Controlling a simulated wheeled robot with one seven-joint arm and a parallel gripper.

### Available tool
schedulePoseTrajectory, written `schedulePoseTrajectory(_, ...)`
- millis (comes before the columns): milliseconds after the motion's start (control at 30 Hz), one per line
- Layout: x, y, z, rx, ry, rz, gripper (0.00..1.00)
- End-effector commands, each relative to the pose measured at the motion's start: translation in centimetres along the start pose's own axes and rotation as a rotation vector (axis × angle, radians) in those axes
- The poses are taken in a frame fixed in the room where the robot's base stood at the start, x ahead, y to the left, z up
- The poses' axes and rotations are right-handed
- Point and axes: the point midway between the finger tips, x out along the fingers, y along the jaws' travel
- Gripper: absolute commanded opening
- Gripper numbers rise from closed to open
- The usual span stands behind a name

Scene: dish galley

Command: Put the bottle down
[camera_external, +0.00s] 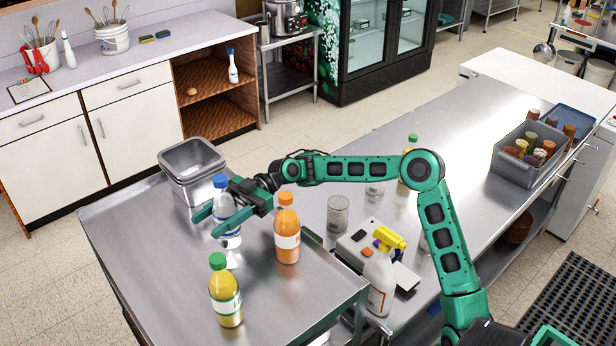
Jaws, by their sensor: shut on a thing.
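A clear bottle with a blue cap and a blue-and-white label (221,200) is upright between the fingers of my gripper (209,222). My gripper is shut on it around its middle, and a finger covers part of its body. Its base is over the left part of the metal table (150,245); I cannot tell whether it touches the surface. An orange bottle (287,246) stands upright just right of my gripper. A yellow bottle with a green cap (226,291) stands nearer the front.
A spray bottle (379,281), a glass jar (338,214) and another green-capped bottle (412,144) stand to the right. A grey bin (518,170) holds several bottles or jars. The table's left part is mostly clear.

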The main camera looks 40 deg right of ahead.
Motion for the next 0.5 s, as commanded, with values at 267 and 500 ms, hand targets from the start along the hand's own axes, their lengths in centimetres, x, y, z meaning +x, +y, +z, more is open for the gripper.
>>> schedulePoseTrajectory(267, 0.0, -0.1, 3.0, 0.001, 0.001, -0.002, 0.09)
schedulePoseTrajectory(500, 0.0, -0.1, 3.4, -0.002, 0.001, -0.001, 0.09)
